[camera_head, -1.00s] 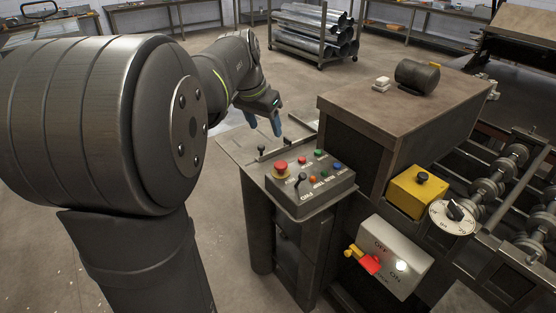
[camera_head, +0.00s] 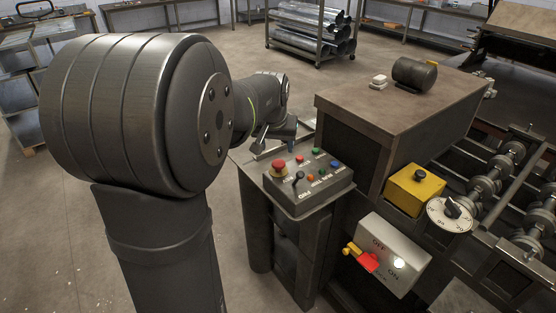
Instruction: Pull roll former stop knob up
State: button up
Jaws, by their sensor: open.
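A grey control box (camera_head: 310,184) with several coloured buttons and a small black lever sits on the front machine table. A red mushroom knob (camera_head: 279,168) stands at its left end. A yellow box (camera_head: 414,190) with a black knob (camera_head: 419,176) on top is farther right, beside the rollers. The pictures do not settle which one is the roll former's stop knob. My gripper (camera_head: 274,140) is open and empty, behind and above the control box, apart from both knobs. Its fingers are small and partly blend into the background.
A white-marked dial (camera_head: 450,213) and a grey switch box (camera_head: 385,254) with a red and yellow handle are at the right. A brown-topped cabinet (camera_head: 400,110) rises behind the control box. The roller frame (camera_head: 490,185) lies right. Open floor (camera_head: 255,290) is in front.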

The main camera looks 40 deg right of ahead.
aim_at(278, 162)
jog(key=x, duration=0.8)
jog(key=shift+f, duration=0.25)
